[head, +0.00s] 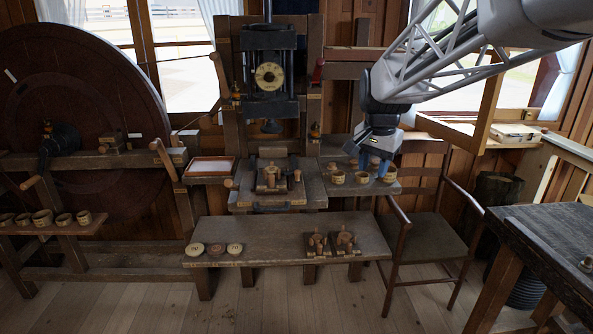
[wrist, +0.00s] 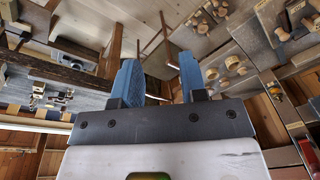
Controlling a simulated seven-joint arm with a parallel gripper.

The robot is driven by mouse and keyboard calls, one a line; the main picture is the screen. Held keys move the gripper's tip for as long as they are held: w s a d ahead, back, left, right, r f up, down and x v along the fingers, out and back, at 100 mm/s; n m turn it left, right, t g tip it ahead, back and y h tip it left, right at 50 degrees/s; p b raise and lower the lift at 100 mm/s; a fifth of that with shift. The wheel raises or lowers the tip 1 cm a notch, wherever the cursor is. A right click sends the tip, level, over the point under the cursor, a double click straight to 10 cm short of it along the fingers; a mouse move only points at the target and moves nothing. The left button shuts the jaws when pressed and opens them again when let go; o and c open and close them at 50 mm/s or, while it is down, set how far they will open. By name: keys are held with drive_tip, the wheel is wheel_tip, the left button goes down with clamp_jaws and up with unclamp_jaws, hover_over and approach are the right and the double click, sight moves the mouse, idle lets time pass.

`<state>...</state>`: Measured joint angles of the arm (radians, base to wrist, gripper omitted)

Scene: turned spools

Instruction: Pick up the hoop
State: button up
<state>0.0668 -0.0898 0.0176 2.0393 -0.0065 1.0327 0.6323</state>
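Several small, pale wooden ring-like pieces stand on the side shelf right of the press, among them a left one (head: 337,178), a middle one (head: 363,178) and a right one (head: 389,176). I cannot tell which piece is the hoop. My gripper (head: 373,164) is above this shelf, its blue fingers pointing down and partly covering the pieces behind. In the wrist view my gripper (wrist: 159,84) has its two blue fingers well apart with nothing between them. Small round wooden pieces (wrist: 235,64) show to the right of the fingers there.
A low bench (head: 265,232) holds three discs (head: 214,249) and two dark wooden blocks with pegs. More ring-like pieces (head: 42,217) line a shelf at far left. A wooden chair (head: 432,240) stands close right of the side shelf. A dark workbench (head: 555,245) is at right.

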drive_tip(key=w+d+f+m, duration=0.1)
drive_tip(key=w+d+m, duration=0.2)
drive_tip(key=w, duration=1)
drive_tip(key=m+g, duration=0.2)
drive_tip(key=m, duration=0.7)
hover_over(362, 183)
drive_tip(key=shift+d+f, duration=0.15)
drive_tip(key=shift+f, duration=4.75)
drive_tip(key=shift+d+f, duration=0.1)
drive_tip(key=shift+f, duration=4.75)
drive_tip(key=shift+f, duration=1.3)
drive_tip(key=shift+w+a+f, duration=0.15)
drive_tip(key=shift+f, duration=2.45)
